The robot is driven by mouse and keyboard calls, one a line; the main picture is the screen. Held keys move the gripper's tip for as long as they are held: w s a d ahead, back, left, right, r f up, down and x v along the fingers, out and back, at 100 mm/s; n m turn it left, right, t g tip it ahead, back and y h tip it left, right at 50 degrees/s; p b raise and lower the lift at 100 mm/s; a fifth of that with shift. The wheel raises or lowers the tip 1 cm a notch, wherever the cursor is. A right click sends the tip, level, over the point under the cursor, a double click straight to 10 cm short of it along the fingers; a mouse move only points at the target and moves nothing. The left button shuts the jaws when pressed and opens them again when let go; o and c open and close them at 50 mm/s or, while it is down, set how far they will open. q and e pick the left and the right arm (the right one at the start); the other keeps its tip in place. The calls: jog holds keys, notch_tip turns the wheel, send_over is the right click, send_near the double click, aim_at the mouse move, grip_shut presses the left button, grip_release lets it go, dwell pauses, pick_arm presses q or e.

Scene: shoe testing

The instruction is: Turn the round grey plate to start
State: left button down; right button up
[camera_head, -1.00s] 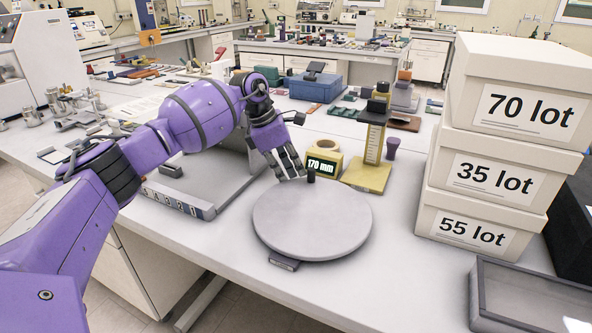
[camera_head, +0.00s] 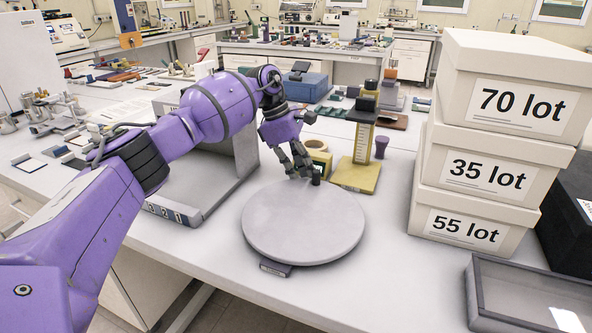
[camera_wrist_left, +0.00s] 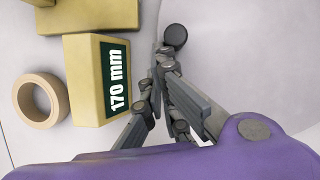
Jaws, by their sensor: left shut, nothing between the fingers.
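The round grey plate (camera_head: 303,225) lies flat on the table in front of me. A short black knob (camera_head: 316,176) stands near its far rim, slightly right of the plate's middle; its round top (camera_wrist_left: 175,36) also shows in the left wrist view. My left gripper (camera_head: 307,175) reaches down over the far rim, fingers together and empty, at the left side of the knob. In the left wrist view the fingertips (camera_wrist_left: 163,58) are right by the knob; whether they touch it I cannot tell. My right gripper is out of view.
Behind the plate are a yellow block reading 170 mm (camera_wrist_left: 100,80), a tape roll (camera_wrist_left: 40,100) and a yellow gauge stand (camera_head: 358,172). White lot boxes (camera_head: 470,232) are stacked at right, above a grey tray (camera_head: 470,290). A grey metal stand (camera_head: 215,190) is at left.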

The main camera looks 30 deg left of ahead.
pick_arm(q)
jog(key=shift+d, duration=0.1)
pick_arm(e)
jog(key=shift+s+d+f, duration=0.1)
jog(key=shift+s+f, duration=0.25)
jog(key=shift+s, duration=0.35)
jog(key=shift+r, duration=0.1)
